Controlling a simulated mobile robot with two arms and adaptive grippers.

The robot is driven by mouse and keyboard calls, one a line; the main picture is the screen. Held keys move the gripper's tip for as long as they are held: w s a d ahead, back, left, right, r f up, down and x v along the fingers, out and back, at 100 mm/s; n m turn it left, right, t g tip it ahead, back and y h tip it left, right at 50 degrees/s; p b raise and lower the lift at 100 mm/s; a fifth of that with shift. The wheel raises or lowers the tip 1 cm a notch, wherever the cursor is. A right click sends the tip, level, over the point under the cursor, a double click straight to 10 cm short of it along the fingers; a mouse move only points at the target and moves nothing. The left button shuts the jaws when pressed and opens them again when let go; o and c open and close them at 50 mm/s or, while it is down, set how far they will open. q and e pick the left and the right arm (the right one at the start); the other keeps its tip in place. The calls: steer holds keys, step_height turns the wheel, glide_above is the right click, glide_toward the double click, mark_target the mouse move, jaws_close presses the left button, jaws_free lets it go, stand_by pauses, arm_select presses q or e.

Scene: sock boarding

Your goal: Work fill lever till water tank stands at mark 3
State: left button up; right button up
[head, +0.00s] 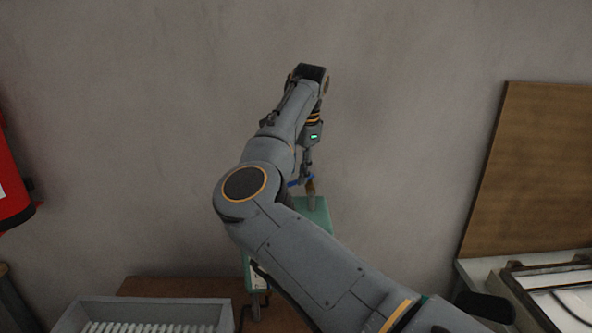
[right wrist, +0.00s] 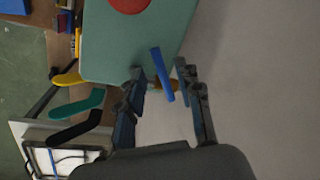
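A green machine (head: 316,214) stands by the wall, mostly behind my right arm. A blue lever (head: 294,184) shows near its top, beside a brass-coloured fitting (head: 311,187). My right gripper (head: 307,168) points down at the lever. In the right wrist view, the two fingers of this gripper (right wrist: 161,70) are apart, with the blue lever (right wrist: 162,74) slanting between them. A gap shows on both sides of the lever, and I cannot tell its depth. The green body (right wrist: 125,45) lies beyond, with a red disc (right wrist: 129,4). No water level or mark is readable. My left gripper is out of view.
A grey crate (head: 90,311) of white pieces sits at the lower left, beside a brown surface (head: 165,287). A red object (head: 10,185) hangs at the left edge. A brown board (head: 525,170) leans at the right. The right wrist view shows several curved forms, one yellow (right wrist: 68,79).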

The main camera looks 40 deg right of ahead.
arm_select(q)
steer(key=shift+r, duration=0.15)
arm_select(e)
steer(key=shift+w+f, duration=0.1)
steer(key=shift+f, duration=0.6)
jaws_close()
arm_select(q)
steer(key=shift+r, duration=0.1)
arm_select(e)
steer(key=shift+w, duration=0.1)
